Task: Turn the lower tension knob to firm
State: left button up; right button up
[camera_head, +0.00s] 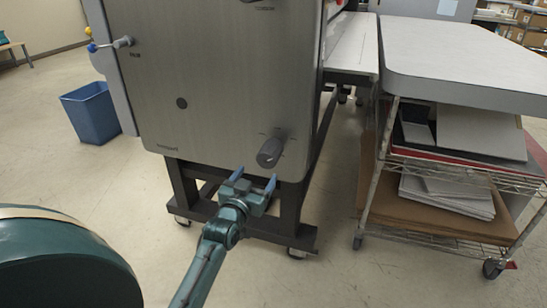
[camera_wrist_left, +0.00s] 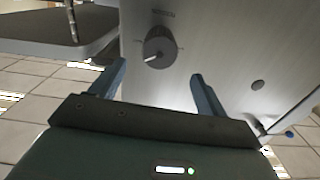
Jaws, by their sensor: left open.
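The lower tension knob (camera_head: 270,152) is a dark grey round knob low on the right of the laminator's grey metal side panel (camera_head: 215,85). In the left wrist view the knob (camera_wrist_left: 159,47) carries a light pointer line, with a small blurred label above it. My left gripper (camera_head: 254,181) is open and empty, just below and in front of the knob. In the wrist view its two blue fingers (camera_wrist_left: 160,82) stand apart, with the knob beyond them and between their lines; I see no contact. My right gripper is not in view.
A wheeled cart (camera_head: 450,75) with a grey top and shelves of boards stands at the right. A blue bin (camera_head: 92,113) is at the left. A crank handle (camera_head: 110,44) sticks out at the panel's upper left. The floor in front is clear.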

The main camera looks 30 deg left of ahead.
aim_at(265, 161)
pick_arm(q)
jog(key=b+x, duration=0.3)
jog(key=x, duration=0.7)
jog(key=shift+w, duration=0.35)
jog(key=shift+w+a, duration=0.1)
jog(key=shift+w, duration=0.4)
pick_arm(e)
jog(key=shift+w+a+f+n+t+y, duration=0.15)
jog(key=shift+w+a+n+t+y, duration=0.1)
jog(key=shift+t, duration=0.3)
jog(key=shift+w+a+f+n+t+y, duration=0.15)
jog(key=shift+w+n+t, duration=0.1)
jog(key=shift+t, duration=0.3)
pick_arm(q)
jog(key=shift+c, duration=0.5)
jog(key=c, duration=0.9)
jog(key=shift+o, duration=0.2)
